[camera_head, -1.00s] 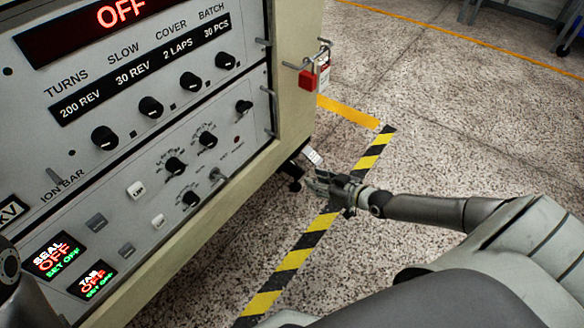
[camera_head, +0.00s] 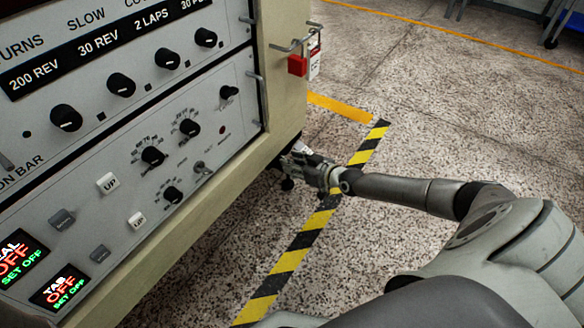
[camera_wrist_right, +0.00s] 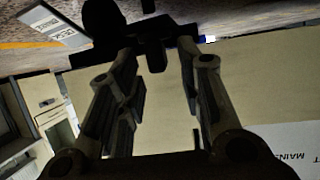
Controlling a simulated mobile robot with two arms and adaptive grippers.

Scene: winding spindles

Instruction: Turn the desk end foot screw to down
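The desk end foot screw (camera_head: 287,184) is a small dark foot under the near corner of the cream cabinet. It is partly hidden by my right gripper (camera_head: 298,165), which reaches in from the right, low by the cabinet's end. In the right wrist view the foot screw (camera_wrist_right: 155,42) shows as a black shape at the fingertips of my open right gripper (camera_wrist_right: 157,60). The gap between the fingers looks empty further back. I cannot tell whether the fingertips touch the screw. My left gripper is not in view.
The cabinet (camera_head: 235,180) carries a panel of knobs and lit displays. A red padlock (camera_head: 297,65) and tag hang on its end. A white label (camera_wrist_right: 55,25) shows near the foot.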

